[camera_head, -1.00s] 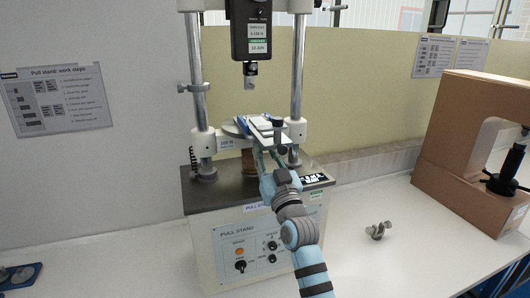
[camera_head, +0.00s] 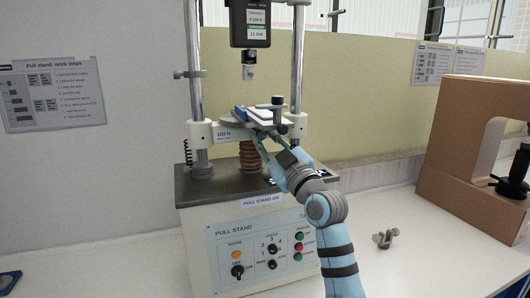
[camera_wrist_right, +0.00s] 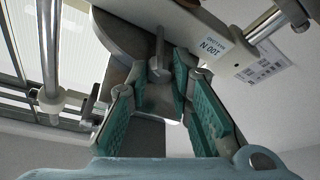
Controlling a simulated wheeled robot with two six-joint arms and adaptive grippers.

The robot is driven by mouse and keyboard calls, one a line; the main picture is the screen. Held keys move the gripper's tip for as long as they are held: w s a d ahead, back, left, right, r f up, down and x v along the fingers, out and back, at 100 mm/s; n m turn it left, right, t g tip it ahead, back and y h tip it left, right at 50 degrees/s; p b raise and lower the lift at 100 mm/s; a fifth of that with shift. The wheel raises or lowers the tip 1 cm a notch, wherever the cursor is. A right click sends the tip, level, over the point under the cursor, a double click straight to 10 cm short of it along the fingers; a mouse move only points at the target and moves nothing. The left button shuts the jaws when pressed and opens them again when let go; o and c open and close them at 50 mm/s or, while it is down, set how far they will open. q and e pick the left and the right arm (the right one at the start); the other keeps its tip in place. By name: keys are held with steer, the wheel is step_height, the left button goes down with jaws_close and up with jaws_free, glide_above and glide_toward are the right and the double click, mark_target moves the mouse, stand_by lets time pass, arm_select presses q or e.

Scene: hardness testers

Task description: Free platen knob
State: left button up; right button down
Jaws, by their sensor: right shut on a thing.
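The pull stand (camera_head: 262,245) stands on the bench with a round grey platen (camera_head: 232,127) on its white crosshead. The platen shows from below in the wrist view (camera_wrist_right: 112,38). A small grey platen knob (camera_wrist_right: 159,66) sticks out beneath the platen's edge. My right gripper (camera_head: 262,138) reaches in from the lower right, below the platen. In the wrist view its green-padded fingers (camera_wrist_right: 162,80) are closed around the knob. The knob is hidden in the head view. My left gripper is not in view.
A white and blue fixture (camera_head: 262,116) with a dark clamp knob (camera_head: 277,101) lies over the platen. Steel columns (camera_head: 297,70) flank it, and a force gauge (camera_head: 250,22) hangs above. A loose metal part (camera_head: 385,237) and a brown frame (camera_head: 458,140) stand to the right.

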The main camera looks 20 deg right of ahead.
steer(key=shift+n, duration=0.7)
steer(key=shift+y, duration=0.3)
steer(key=c, duration=1.4)
jaws_free()
steer(key=shift+c, duration=0.2)
